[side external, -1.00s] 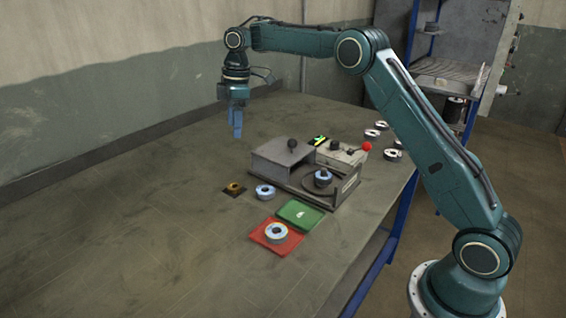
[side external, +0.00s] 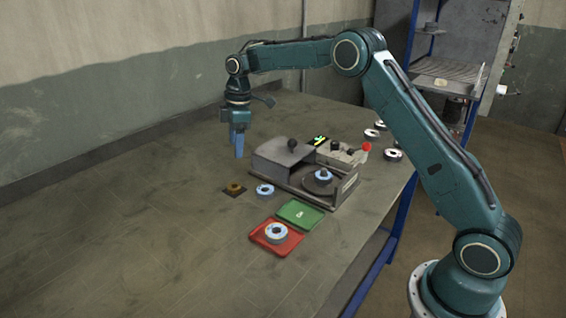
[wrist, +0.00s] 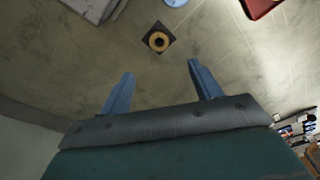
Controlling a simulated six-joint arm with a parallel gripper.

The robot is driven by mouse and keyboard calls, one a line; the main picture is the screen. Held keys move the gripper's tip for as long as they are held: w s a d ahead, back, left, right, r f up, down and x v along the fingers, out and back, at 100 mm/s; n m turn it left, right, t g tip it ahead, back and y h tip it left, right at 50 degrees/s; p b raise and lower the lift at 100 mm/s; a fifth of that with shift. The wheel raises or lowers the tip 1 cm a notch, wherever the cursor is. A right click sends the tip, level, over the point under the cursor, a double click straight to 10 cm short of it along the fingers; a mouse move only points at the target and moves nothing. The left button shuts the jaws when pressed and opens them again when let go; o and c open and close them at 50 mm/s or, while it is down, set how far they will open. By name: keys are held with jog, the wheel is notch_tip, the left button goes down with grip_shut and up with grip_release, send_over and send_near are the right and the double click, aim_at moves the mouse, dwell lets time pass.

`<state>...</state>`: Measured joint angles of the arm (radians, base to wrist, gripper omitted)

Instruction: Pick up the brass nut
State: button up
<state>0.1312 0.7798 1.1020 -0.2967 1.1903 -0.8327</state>
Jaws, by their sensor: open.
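The brass nut (side external: 235,187) sits on a small dark square pad (side external: 229,193) on the table, left of the grey machine. In the wrist view the nut (wrist: 158,41) is a golden ring with a dark centre, on the dark pad (wrist: 148,49). My gripper (side external: 238,155) is above the table, behind the nut in the side view, with its blue fingers pointing down. In the wrist view my gripper (wrist: 160,72) has its two fingers wide apart, with nothing between them. The nut lies beyond the fingertips there, roughly in line with the gap.
A flap disc (side external: 265,190) lies just right of the nut. The grey machine (side external: 283,160) with a knob and turntable stands further right. A red tray (side external: 258,235) holding a disc and a green tray (side external: 290,207) are in front. The table's left side is clear.

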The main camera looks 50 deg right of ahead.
send_over(234, 188)
jog(key=s, duration=0.2)
jog(key=f, duration=0.7)
jog(key=shift+w+f, duration=0.25)
jog(key=shift+f, duration=0.1)
jog(key=shift+f, duration=0.1)
jog(key=shift+w+a+f, duration=0.1)
jog(key=shift+f, duration=1.15)
jog(key=shift+w+a+f, duration=0.1)
jog(key=shift+f, duration=1.15)
jog(key=shift+c, duration=0.4)
jog(key=c, duration=1)
